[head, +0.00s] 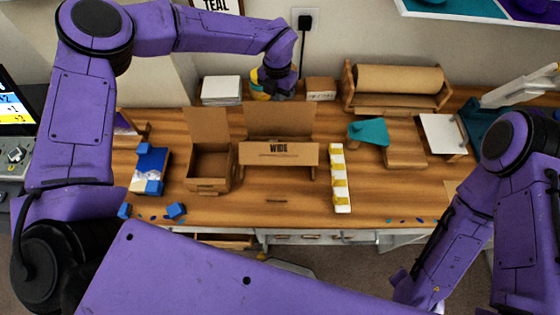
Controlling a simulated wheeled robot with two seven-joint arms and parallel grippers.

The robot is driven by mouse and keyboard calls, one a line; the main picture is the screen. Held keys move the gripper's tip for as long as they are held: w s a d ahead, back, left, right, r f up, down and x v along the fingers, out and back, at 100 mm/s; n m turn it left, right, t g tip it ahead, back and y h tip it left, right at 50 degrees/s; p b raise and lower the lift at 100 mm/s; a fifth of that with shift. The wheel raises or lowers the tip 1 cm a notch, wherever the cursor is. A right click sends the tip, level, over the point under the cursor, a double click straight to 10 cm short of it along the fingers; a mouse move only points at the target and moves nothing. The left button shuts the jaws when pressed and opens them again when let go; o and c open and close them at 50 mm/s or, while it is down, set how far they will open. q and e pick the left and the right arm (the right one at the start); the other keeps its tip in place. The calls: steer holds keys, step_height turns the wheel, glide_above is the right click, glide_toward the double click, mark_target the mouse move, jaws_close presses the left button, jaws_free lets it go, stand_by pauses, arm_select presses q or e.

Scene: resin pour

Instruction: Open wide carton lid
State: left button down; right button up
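The wide carton (279,153) is a brown cardboard box marked WIDE in the middle of the wooden table. A cardboard panel, its lid (278,118), stands upright at its back edge. My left arm reaches over from the left, and the dark wrist end of my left gripper (279,83) is behind and above the lid, near the wall. Its fingers cannot be made out, and I cannot tell whether it touches the lid. My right arm is folded at the right; its gripper is outside the view.
A smaller open carton (208,165) stands close on the left, beside a blue tray (150,168). A white strip with yellow pieces (340,180) lies on the right. A paper roll (398,79), white stack (221,90) and small box (320,88) line the back. The front table edge is mostly clear.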

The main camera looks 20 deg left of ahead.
arm_select(q)
step_height(320, 180, up, 9)
steer(key=p, duration=0.4)
stand_by(0.9)
